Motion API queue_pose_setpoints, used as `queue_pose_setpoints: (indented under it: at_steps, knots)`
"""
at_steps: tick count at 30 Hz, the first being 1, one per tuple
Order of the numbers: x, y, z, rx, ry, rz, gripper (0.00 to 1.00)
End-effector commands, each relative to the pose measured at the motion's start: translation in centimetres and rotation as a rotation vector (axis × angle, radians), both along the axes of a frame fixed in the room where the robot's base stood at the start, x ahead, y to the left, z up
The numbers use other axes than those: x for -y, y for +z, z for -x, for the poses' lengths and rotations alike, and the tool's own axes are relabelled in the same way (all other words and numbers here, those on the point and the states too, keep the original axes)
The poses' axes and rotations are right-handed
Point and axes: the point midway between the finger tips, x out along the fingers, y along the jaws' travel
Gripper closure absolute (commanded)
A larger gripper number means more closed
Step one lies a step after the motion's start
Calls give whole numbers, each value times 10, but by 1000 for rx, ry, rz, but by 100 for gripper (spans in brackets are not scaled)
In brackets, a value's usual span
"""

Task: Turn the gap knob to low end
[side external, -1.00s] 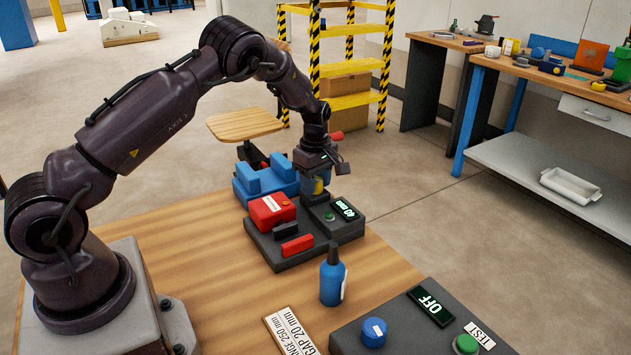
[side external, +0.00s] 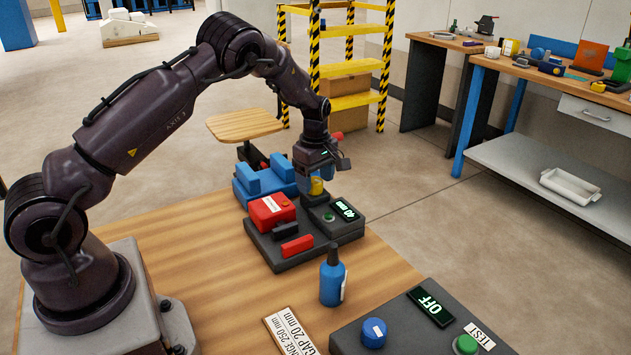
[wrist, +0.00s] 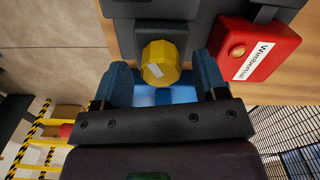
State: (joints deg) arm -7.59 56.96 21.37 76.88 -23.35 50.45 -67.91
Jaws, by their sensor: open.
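The yellow faceted gap knob (wrist: 160,63) has a pale mark on its face and sits on the dark control box (side external: 283,243). In the side view the knob (side external: 316,187) is partly hidden by my gripper. My gripper (wrist: 163,78) is open, with one blue finger on each side of the knob. The fingertips are close to it; I cannot tell whether they touch. The green-lit display (side external: 346,209) on the box appears to read 40 mm.
A red labelled block (side external: 271,210) and a red bar (side external: 297,246) are on the box. A blue bottle (side external: 332,277) stands in front. A second panel (side external: 390,334) shows OFF, beside a gap 20 mm card (side external: 290,333).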

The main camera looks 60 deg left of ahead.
Motion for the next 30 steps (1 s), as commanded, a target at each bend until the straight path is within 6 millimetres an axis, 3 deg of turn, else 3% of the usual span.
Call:
queue_pose_setpoints:
  at_steps: [9, 15, 21, 30]
  knots:
    - [0, 69, -1, 6, 0, -2, 34]
    - [0, 104, 0, 3, 1, -1, 34]
    - [0, 119, 0, 1, 1, -1, 34]
    - [0, 120, 0, 1, 1, 0, 34]
